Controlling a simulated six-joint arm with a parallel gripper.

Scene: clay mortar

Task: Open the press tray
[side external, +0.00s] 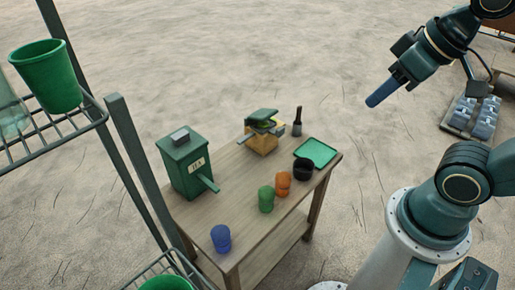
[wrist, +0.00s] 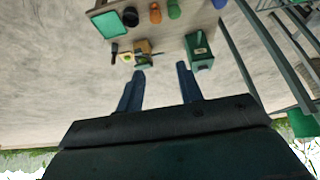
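A small wooden device with a raised green top (side external: 262,116) stands at the back of the table; it looks like the press, and its tray is too small to tell. It also shows in the wrist view (wrist: 143,48). A green box with a pale label (side external: 186,165) and a green piece jutting from its front stands to its left; it shows in the wrist view (wrist: 200,52) too. My gripper (side external: 373,99) is high to the right of the table, away from everything. In the wrist view my gripper (wrist: 160,70) has its two fingers apart, with nothing between them.
The wooden table (side external: 240,215) also holds a flat green tray (side external: 316,152), a dark bottle-like item (side external: 297,123) and blue (side external: 221,239), green (side external: 266,200), orange (side external: 283,184) and black (side external: 303,169) cups. A metal rack (side external: 125,150) with a green bucket (side external: 47,77) stands left.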

